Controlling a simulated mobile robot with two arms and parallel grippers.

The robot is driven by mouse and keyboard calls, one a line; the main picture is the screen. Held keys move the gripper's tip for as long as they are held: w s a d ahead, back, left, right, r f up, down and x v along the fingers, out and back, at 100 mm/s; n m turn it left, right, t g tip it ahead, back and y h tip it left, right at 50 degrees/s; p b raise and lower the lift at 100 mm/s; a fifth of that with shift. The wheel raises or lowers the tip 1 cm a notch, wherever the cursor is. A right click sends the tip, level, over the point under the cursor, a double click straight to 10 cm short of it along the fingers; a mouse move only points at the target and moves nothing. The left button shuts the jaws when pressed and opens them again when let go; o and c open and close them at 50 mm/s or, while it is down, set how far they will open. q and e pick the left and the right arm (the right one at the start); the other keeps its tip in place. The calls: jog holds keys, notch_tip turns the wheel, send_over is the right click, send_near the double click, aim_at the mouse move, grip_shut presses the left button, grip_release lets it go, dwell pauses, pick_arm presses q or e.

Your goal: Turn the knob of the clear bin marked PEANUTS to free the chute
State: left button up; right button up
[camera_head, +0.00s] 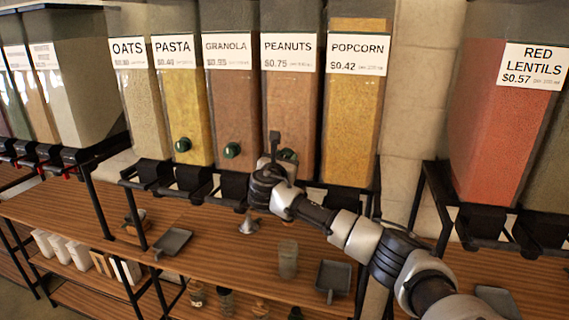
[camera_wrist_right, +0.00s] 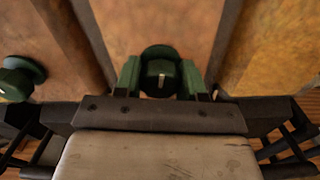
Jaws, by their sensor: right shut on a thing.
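The clear PEANUTS bin (camera_head: 291,100) stands in the row of bins, filled with brown contents. Its dark green knob (camera_head: 289,155) is low on the front, partly hidden by my right gripper (camera_head: 277,158). In the right wrist view the knob (camera_wrist_right: 160,70) sits between the two green-tipped fingers of my right gripper (camera_wrist_right: 160,78), which is shut on it. A pale mark on the knob's face points roughly upright in that view. The black chute below the bin is mostly hidden by my right arm. My left gripper is not in view.
The GRANOLA bin (camera_head: 229,100) and POPCORN bin (camera_head: 355,110) flank it. Green knobs show on the PASTA bin (camera_head: 183,145) and the granola bin. A wooden shelf (camera_head: 200,225) below holds scoops, a metal funnel (camera_head: 248,224) and a glass jar (camera_head: 288,260).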

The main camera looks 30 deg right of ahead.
jog(key=m+b, duration=0.5)
jog(key=m, duration=0.2)
jog(key=shift+f, duration=0.2)
jog(key=m+b, duration=0.3)
jog(key=shift+m, duration=0.4)
jog(key=m+b, duration=0.3)
jog(key=shift+m, duration=0.3)
jog(key=m+b, duration=0.2)
jog(key=m, duration=0.1)
jog(key=shift+m+b, duration=0.3)
jog(key=shift+b, duration=0.1)
jog(key=m+b, duration=0.2)
jog(key=m, duration=0.1)
jog(key=shift+m, duration=0.3)
jog(key=m+b, duration=0.2)
jog(key=m, duration=0.1)
jog(key=shift+m+b, duration=0.7)
jog(key=shift+m, duration=1)
